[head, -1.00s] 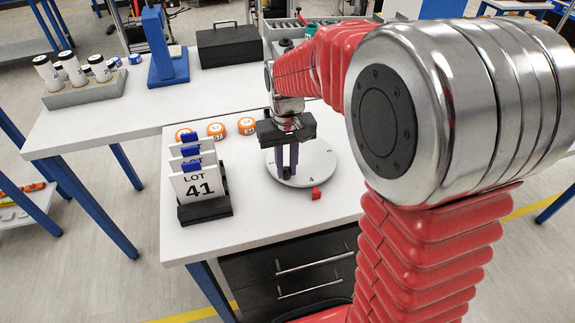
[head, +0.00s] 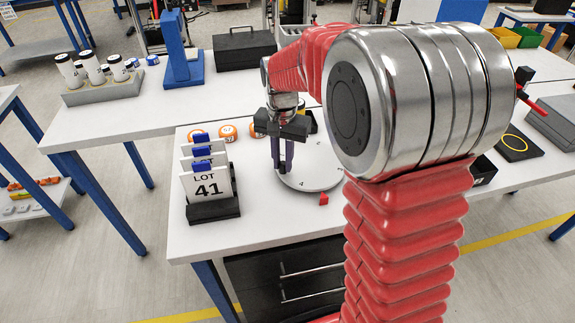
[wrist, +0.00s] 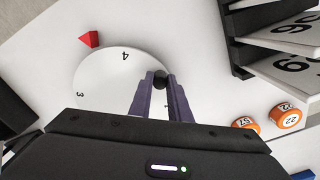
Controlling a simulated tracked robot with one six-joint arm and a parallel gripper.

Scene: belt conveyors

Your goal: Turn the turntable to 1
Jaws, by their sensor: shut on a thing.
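The turntable (head: 318,180) is a white round disc on the bench with numbers near its rim. In the wrist view the disc (wrist: 105,85) shows a 4 at the top, a 3 at left and part of a 1 near my fingers. A small red pointer (head: 323,199) lies on the bench just off the rim. In the wrist view the pointer (wrist: 88,39) is nearest the 4, a little to its left. My gripper (head: 283,166) points down at the disc's left edge. Its purple fingers (wrist: 160,88) are shut on a black knob (wrist: 160,76) near the rim.
A black holder with upright LOT 41 cards (head: 213,207) stands left of the disc, close to my gripper. Orange round pucks (head: 228,132) lie behind it. A black case (head: 245,48) and blue stand (head: 180,68) are farther back. The bench front is clear.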

